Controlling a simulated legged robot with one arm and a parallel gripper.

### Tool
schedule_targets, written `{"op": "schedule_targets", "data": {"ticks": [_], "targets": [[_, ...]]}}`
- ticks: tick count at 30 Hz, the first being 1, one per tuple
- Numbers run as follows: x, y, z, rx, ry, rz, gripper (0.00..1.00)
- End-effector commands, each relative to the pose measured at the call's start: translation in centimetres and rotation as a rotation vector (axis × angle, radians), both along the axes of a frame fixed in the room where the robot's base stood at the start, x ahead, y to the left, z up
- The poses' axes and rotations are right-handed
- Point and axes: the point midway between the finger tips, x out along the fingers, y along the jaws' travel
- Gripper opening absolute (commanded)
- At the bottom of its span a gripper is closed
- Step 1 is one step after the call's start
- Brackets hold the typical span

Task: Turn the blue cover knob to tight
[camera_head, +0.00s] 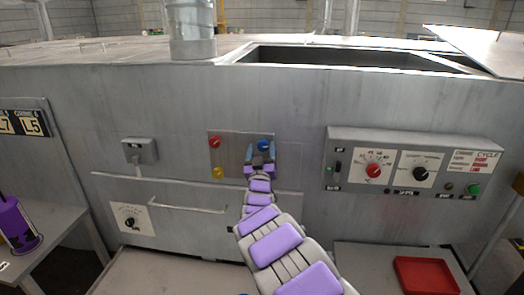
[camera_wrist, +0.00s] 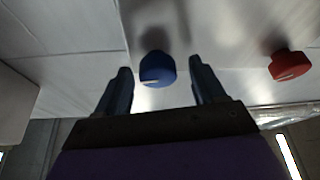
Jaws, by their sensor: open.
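The blue cover knob (camera_head: 264,144) is on a metal plate (camera_head: 229,143) on the front of the grey machine. In the wrist view the blue knob (camera_wrist: 157,70) sits between my two fingertips, with a gap on each side. A light line shows on its face. My gripper (camera_head: 261,148) is open and reaches up in front of the plate; in the wrist view its fingers (camera_wrist: 161,78) stand apart on either side of the knob. I cannot tell whether the fingertips reach past the knob's face.
A red knob (camera_head: 215,142) and a yellow knob (camera_head: 218,173) are on the same plate, to the left. The red knob also shows in the wrist view (camera_wrist: 291,65). A control box (camera_head: 410,135) juts out to the right, and a handle bar (camera_head: 187,205) is below left.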

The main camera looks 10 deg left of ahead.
Motion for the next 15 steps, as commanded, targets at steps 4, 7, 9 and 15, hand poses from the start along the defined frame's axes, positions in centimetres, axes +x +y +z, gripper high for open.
{"op": "schedule_targets", "data": {"ticks": [4, 7, 9, 15], "targets": [[0.58, -0.06, 0.35, -0.001, -0.003, -0.001, 0.69], [0.72, -0.04, 0.48, -0.001, -0.004, -0.001, 0.69], [0.74, -0.03, 0.50, -0.001, -0.004, -0.001, 0.69], [0.73, -0.02, 0.46, -0.001, -0.003, -0.001, 0.65]]}}
